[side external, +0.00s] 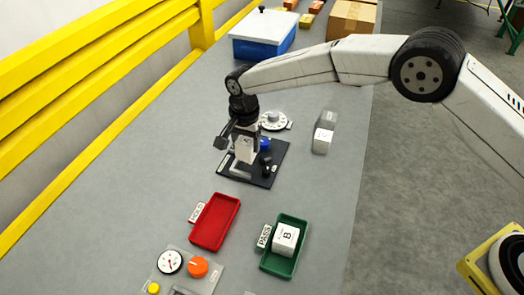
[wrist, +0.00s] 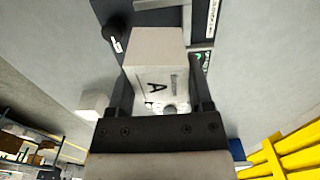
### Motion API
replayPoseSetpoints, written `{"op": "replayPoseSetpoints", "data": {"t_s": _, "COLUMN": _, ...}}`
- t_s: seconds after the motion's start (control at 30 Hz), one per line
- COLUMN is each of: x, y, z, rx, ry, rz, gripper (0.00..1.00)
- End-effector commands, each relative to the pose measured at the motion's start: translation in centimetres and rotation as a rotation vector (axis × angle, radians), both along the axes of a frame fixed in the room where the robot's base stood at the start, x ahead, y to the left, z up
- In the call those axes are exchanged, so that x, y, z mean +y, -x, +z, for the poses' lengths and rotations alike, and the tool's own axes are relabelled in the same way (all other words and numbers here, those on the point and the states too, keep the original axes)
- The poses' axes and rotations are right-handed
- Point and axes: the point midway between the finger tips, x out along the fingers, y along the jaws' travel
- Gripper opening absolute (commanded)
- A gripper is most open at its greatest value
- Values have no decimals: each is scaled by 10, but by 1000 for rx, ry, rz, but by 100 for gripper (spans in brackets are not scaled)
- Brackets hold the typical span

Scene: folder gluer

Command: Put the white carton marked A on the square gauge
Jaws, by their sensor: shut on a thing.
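The white carton marked A (wrist: 158,62) is between the fingers of my gripper (wrist: 160,92) in the wrist view, its letter facing the camera. In the side view my gripper (side external: 245,136) points down and is shut on this carton (side external: 246,152). The carton is over the dark plate of the square gauge (side external: 264,173), which has a pale angled bracket, a blue part and black knobs. I cannot tell whether the carton touches the gauge. Part of the gauge also shows at the top of the wrist view (wrist: 150,12).
In front are a red HOLD tray (side external: 236,203), empty, and a green PASS tray (side external: 270,265) holding carton B (side external: 285,238). A blue box (side external: 262,50) stands behind.

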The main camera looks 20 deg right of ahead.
Motion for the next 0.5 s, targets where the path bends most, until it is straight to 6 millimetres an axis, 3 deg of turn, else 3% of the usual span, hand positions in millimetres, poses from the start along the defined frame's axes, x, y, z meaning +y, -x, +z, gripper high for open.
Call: {"op": "replayPoseSetpoints", "data": {"t_s": 0.5, "x": 0, "y": 0, "z": -35, "rx": 1, "ry": -1, "rz": 0, "gripper": 12}}
